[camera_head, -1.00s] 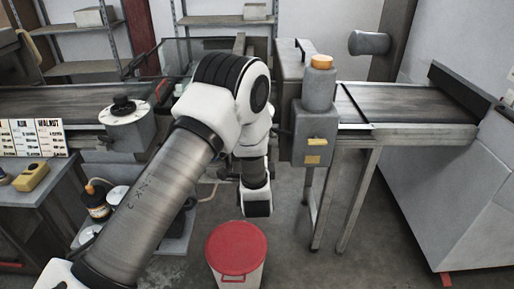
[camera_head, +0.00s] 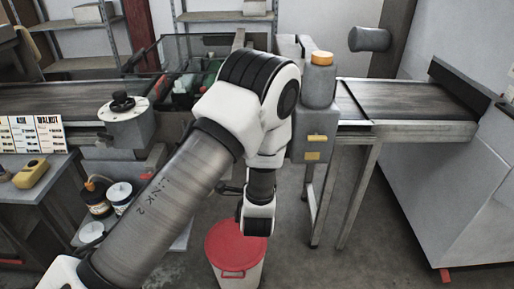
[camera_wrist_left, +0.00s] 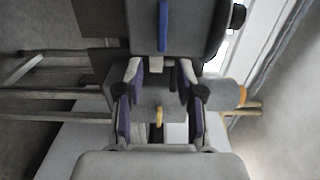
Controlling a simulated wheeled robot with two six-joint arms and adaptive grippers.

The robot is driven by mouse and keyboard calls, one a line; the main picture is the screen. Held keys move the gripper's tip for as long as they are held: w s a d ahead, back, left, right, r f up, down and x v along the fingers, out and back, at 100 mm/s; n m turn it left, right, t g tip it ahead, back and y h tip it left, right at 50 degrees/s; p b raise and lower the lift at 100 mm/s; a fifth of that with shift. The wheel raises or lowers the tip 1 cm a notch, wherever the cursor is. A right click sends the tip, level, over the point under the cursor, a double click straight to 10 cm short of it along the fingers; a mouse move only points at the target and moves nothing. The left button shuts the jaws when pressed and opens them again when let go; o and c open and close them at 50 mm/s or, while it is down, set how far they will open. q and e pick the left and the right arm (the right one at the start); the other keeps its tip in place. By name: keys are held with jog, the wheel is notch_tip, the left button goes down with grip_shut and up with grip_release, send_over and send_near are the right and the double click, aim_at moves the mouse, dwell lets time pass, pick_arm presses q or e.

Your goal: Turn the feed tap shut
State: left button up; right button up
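A short yellow lever (camera_head: 317,139), which looks like the feed tap, sits on the front of the grey housing (camera_head: 318,121) under a grey cylinder with an orange cap (camera_head: 322,58). A second yellow patch is just below it. In the head view my left arm reaches across the middle and its gripper is not clearly visible. In the left wrist view my left gripper (camera_wrist_left: 160,73) has its two fingers apart. A yellow piece (camera_wrist_left: 159,117) appears between them, against grey metal; whether they touch it I cannot tell. My right gripper is out of view.
A grey pot with a black knob (camera_head: 123,103) stands at the left. A red-lidded bin (camera_head: 236,248) stands on the floor below my arm. A blue bar (camera_wrist_left: 163,26) on a grey body shows in the wrist view.

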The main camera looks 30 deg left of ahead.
pick_arm(q)
jog(key=v, duration=0.6)
jog(key=s+f+n+g+h, duration=0.1)
jog(key=s+f+g+h, duration=0.15)
jog(key=s+f, duration=0.4)
jog(key=s+a+f+n+g+h, duration=0.1)
jog(key=s+f+n+g, duration=0.15)
jog(key=f, duration=0.65)
jog(key=s+f+n+g+h, duration=0.1)
jog(key=s+f+g+h, duration=0.1)
jog(key=s+f+g, duration=0.35)
jog(key=s+d+f+n+g+h, duration=0.2)
jog(key=s+d+f+n, duration=0.1)
jog(key=s, duration=0.3)
jog(key=s+d+f+n+g+h, duration=0.2)
jog(key=s+d+f+n, duration=0.1)
jog(key=s, duration=0.4)
jog(key=shift+s+f+n+g, duration=0.3)
jog(key=shift+f+n+g, duration=0.1)
jog(key=shift+n, duration=0.45)
